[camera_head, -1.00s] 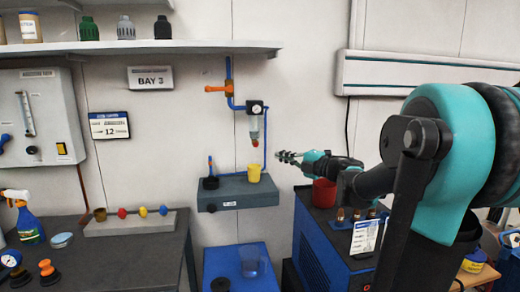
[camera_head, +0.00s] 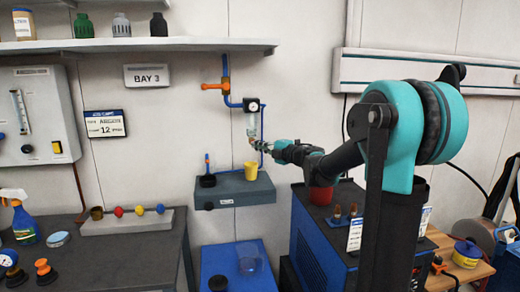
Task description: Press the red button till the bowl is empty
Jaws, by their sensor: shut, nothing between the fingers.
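The clear bowl (camera_head: 251,121) hangs on the wall under a round gauge (camera_head: 252,105) on a blue pipe. I cannot make out how much liquid it holds. The red button at the bowl's bottom end is mostly or wholly hidden behind my gripper's tip. My gripper (camera_head: 256,143) is shut and empty, reaching in from the right, its tip just below the bowl. Whether it touches the button I cannot tell. A yellow cup (camera_head: 251,172) stands below on a grey wall shelf (camera_head: 228,191).
An orange valve handle (camera_head: 212,86) sits on the pipe at upper left. A black-based fitting (camera_head: 207,180) stands on the grey shelf. A blue machine (camera_head: 320,240) with a red pot (camera_head: 321,191) stands below my arm. A clear jug (camera_head: 248,258) is on the blue surface below.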

